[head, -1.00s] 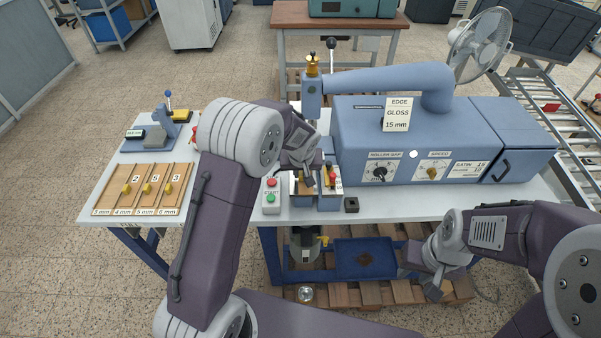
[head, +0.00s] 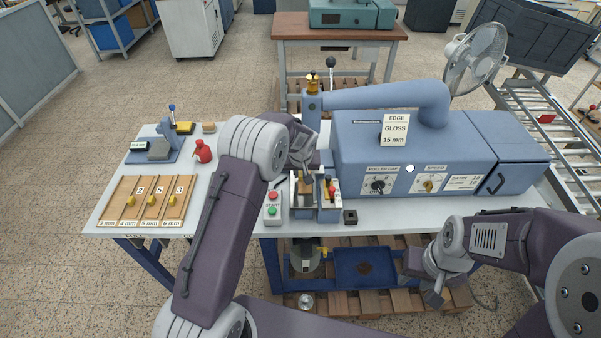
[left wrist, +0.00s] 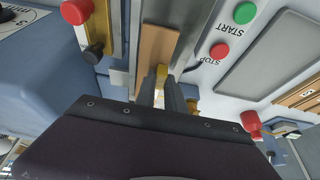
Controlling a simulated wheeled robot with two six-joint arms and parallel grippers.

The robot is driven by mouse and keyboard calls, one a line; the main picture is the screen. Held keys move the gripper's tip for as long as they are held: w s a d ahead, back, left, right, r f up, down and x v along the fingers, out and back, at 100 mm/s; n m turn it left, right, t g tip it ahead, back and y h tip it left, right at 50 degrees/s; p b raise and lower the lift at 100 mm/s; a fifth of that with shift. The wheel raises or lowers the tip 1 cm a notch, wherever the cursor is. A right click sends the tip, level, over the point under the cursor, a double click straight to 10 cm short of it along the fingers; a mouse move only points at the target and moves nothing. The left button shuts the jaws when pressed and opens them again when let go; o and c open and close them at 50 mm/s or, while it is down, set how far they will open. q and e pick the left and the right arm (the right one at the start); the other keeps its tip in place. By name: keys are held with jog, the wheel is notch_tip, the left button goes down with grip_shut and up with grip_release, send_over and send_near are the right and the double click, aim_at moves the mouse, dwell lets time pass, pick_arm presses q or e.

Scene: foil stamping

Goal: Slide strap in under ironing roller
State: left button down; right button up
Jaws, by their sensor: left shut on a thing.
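My left gripper (head: 308,180) is over the small work station at the left end of the blue machine (head: 420,150). In the left wrist view its fingers (left wrist: 163,93) are shut on a yellow piece (left wrist: 161,72) at the near end of a flat tan strip (left wrist: 157,45), seemingly the strap. The strip lies lengthwise between a yellow-edged metal guide and a grey metal bar (left wrist: 196,35). My gripper hides much of this spot in the head view. I cannot make out the ironing roller or whether the strip is under it. My right gripper (head: 430,285) appears open and empty, low in front of the table.
A START/STOP box (head: 273,208) stands just left of the station, and a small black block (head: 350,217) right of it.

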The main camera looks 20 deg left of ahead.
pick_arm(q)
jog(key=shift+f+b, duration=0.15)
jog(key=shift+b, duration=0.3)
dwell(0.9)
jog(key=c, duration=1.3)
grip_release()
jog(key=shift+c, duration=0.2)
jog(key=shift+s+d+r, duration=0.1)
jog(key=shift+s+r, duration=0.05)
jog(key=shift+r, duration=0.3)
jog(key=b+v, duration=0.2)
jog(key=v, duration=0.6)
